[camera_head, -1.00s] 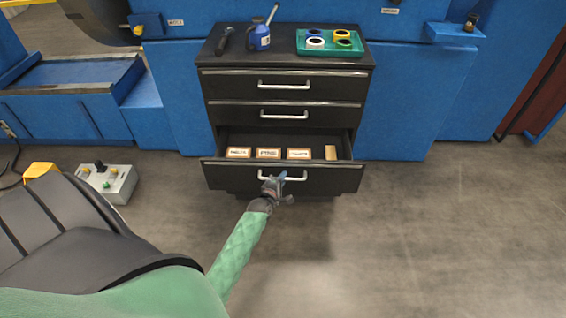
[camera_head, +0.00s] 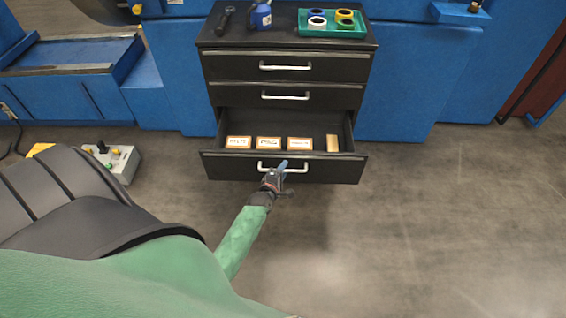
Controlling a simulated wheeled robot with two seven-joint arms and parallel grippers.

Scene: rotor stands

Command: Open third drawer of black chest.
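The black chest (camera_head: 285,40) stands against blue machinery, with its top two drawers shut. Its third drawer (camera_head: 230,166) is pulled out, and the inside shows. Several small labelled boxes (camera_head: 268,143) lie in a row in it. The drawer's white bar handle (camera_head: 297,170) is on its front. My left gripper (camera_head: 279,172) is at the left part of this handle and overlaps it in the picture. Its fingers are small and partly merge with the handle, so whether they are closed around it is unclear. My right gripper is out of view.
A green tray (camera_head: 333,30) with tape rolls, a blue oil can (camera_head: 261,16) and a dark tool (camera_head: 224,20) are on the chest top. A grey control box (camera_head: 118,160) sits on the floor at left. The floor at right is clear.

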